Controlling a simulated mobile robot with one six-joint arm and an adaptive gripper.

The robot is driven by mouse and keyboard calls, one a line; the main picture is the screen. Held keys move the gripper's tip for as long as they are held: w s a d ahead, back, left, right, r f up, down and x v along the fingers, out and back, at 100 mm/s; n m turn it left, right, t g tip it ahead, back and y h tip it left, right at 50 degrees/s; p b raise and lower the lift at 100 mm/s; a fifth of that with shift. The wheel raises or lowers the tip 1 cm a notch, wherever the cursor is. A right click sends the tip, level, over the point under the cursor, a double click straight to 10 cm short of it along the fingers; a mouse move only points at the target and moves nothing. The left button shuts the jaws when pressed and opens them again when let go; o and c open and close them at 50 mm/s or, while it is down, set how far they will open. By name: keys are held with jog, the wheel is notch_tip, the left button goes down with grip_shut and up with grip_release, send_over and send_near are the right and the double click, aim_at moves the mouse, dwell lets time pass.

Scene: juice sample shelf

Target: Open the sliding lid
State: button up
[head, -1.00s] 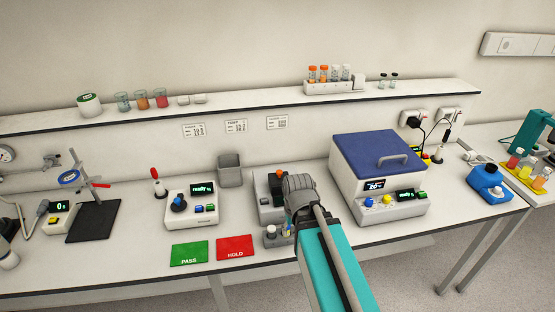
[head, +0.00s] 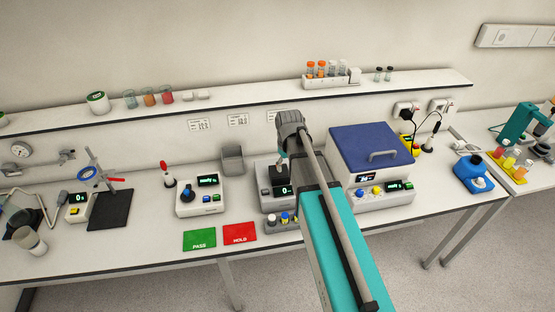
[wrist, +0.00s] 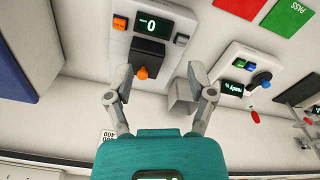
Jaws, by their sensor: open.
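A small grey instrument (head: 266,201) with a lit display stands on the bench. On it is a dark box-like lid (wrist: 150,53) with an orange knob (wrist: 142,72), which looks like the sliding lid. The lid covers the instrument's middle; I cannot see any opening under it. My gripper (wrist: 158,76) is open and empty, with one finger on each side of the knob in the wrist view and a gap to both. In the head view my gripper (head: 282,157) is above the instrument and hides the knob.
A larger box with a blue lid (head: 370,147) and handle stands close on the right. A grey bin (head: 232,159) stands behind left. Green (head: 199,240) and red (head: 239,233) cards lie in front.

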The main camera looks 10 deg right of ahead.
jog(key=w+n, duration=0.5)
jog(key=w, duration=0.9)
jog(key=shift+w, duration=0.3)
jog(key=shift+f, duration=0.1)
notch_tip(320, 180, down, 14)
jog(key=b, duration=1.3)
jog(key=shift+r+b, duration=0.25)
jog(key=shift+b, duration=0.15)
grip_shut()
